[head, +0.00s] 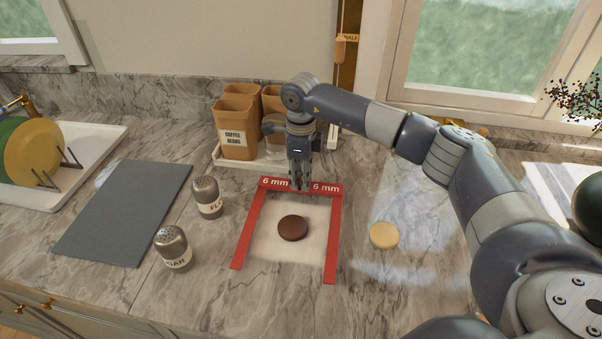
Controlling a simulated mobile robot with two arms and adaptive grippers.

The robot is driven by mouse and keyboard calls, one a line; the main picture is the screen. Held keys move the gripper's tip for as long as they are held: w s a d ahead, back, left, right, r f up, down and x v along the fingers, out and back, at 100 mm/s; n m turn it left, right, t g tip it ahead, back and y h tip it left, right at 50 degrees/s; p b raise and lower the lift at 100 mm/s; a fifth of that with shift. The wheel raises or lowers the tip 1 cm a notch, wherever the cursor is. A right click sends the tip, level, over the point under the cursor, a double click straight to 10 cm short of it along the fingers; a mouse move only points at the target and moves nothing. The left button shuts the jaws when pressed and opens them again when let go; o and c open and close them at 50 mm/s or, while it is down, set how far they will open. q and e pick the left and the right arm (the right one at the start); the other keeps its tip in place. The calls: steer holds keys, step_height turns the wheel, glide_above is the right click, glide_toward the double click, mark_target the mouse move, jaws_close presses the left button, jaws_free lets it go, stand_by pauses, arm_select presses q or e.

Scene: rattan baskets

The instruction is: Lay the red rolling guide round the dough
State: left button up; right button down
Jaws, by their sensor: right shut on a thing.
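The red rolling guide (334,235) is a U-shaped frame marked "6 mm" twice on its back bar. Its two arms point toward the front of the counter. My right gripper (300,185) points down and is shut on the middle of the back bar. A round dark brown dough disc (293,228) lies on a pale floury patch, between the guide's two arms. A pale yellow disc (384,235) lies outside the guide, to its right. I cannot tell whether the guide fully touches the counter. My left gripper is not in view.
Two shakers (207,197) (173,248) stand left of the guide, beside a grey mat (126,212). Brown canisters (237,127) stand on a tray behind. A white dish tray (88,150) with plates is at far left. The counter in front is clear.

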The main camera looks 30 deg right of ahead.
steer(key=shift+f+b, duration=0.5)
steer(key=shift+f, duration=0.1)
steer(key=c, duration=1.5)
jaws_free()
steer(key=shift+o, duration=0.2)
steer(key=shift+r, duration=0.1)
